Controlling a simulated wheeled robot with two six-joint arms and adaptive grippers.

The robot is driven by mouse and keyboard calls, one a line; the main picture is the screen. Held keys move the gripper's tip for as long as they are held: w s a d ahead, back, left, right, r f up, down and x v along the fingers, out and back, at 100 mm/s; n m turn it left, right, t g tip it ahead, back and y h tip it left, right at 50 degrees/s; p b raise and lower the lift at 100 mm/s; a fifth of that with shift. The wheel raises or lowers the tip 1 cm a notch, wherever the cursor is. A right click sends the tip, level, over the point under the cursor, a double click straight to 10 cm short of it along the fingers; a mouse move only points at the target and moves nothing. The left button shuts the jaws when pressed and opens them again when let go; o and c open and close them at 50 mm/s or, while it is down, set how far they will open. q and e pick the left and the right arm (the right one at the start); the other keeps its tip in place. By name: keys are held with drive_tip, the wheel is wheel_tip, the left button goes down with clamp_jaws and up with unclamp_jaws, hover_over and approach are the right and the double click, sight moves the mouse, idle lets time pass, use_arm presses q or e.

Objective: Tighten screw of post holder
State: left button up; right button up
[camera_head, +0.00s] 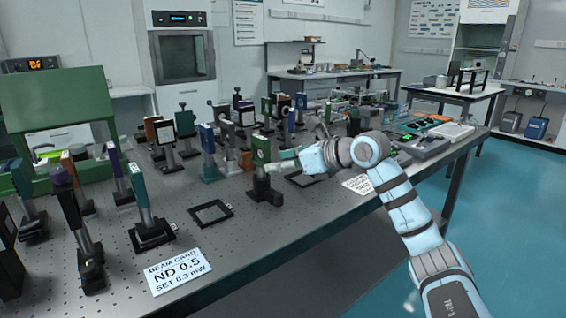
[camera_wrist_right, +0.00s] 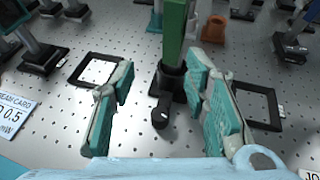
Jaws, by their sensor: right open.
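A black post holder (camera_head: 262,188) stands on the optical table and carries a green optic mount (camera_head: 260,150). In the right wrist view the post holder (camera_wrist_right: 172,82) is upright, with the green mount (camera_wrist_right: 175,30) above it. A dark side screw (camera_wrist_right: 160,116) sticks out from its base toward the camera. My right gripper (camera_head: 278,172) is at the post holder's right in the head view. In the wrist view its teal fingers (camera_wrist_right: 163,75) are open, one on each side of the post holder, with a visible gap to it. My left gripper is not in view.
Flat black frames lie left (camera_wrist_right: 95,70) and right (camera_wrist_right: 258,105) of the post holder. A white card (camera_head: 180,270) reading ND 0.5 is at the table's front edge. Several other posted optics crowd the table (camera_head: 240,240) to the left and behind. Its front strip is mostly clear.

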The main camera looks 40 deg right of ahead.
drive_tip(key=shift+r, duration=0.55)
